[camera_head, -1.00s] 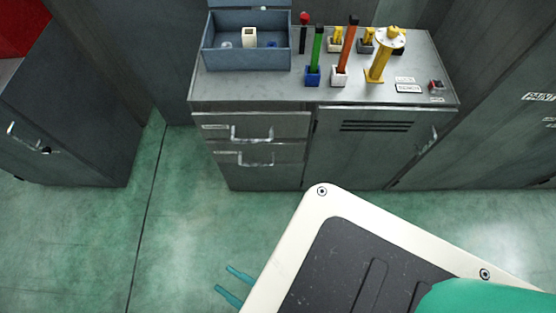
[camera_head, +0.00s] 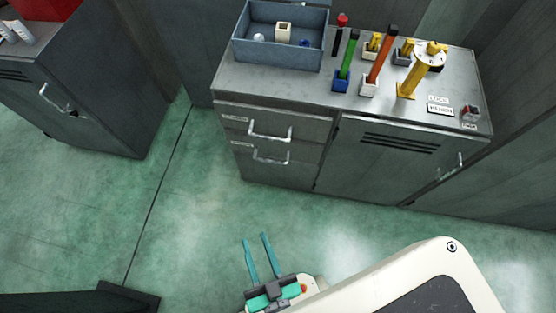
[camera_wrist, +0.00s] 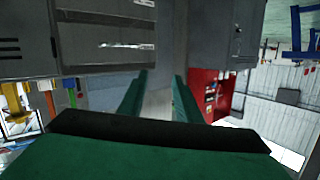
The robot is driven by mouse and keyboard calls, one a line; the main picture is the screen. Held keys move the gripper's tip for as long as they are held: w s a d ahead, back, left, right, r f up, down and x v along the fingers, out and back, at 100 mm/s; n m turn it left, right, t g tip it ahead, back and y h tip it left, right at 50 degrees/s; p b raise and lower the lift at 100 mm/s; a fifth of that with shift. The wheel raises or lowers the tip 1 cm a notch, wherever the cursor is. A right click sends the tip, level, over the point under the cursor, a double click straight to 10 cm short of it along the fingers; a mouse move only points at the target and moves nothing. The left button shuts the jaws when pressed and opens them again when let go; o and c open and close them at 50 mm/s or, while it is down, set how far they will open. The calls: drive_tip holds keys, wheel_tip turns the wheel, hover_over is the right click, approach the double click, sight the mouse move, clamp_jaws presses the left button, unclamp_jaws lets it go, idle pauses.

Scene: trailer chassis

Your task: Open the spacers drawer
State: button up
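The grey cabinet has two stacked drawers at its left: an upper drawer (camera_head: 302,127) and a lower drawer (camera_head: 302,172). Both look shut, each with a silver bar handle, the upper handle (camera_head: 270,136) and the lower handle (camera_head: 271,160). Their small labels are too small to read, so I cannot tell which is the spacers drawer. My gripper (camera_head: 256,238) is open and empty, below and in front of the drawers in the head view, touching nothing. In the wrist view its two teal fingers (camera_wrist: 160,78) are apart, and a drawer handle (camera_wrist: 125,46) shows beyond them.
On the cabinet top stand a blue-grey bin (camera_head: 250,52), several upright coloured tools and a yellow flanged post (camera_head: 418,75). A door (camera_head: 385,165) adjoins the drawers at right. Another cabinet (camera_head: 95,95) stands at left. The green floor (camera_head: 190,210) before the drawers is clear.

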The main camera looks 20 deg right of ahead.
drive_tip(key=w+f+m+h, duration=0.2)
drive_tip(key=w+f+m, duration=0.4)
drive_tip(key=f+m, duration=0.15)
drive_tip(key=m+g+h, duration=0.3)
drive_tip(key=m+h, duration=0.3)
drive_tip(key=m, duration=0.9)
approach(270, 161)
drive_tip(key=x, duration=1)
drive_tip(key=shift+w+f, duration=0.15)
drive_tip(key=shift+f, duration=0.2)
clamp_jaws()
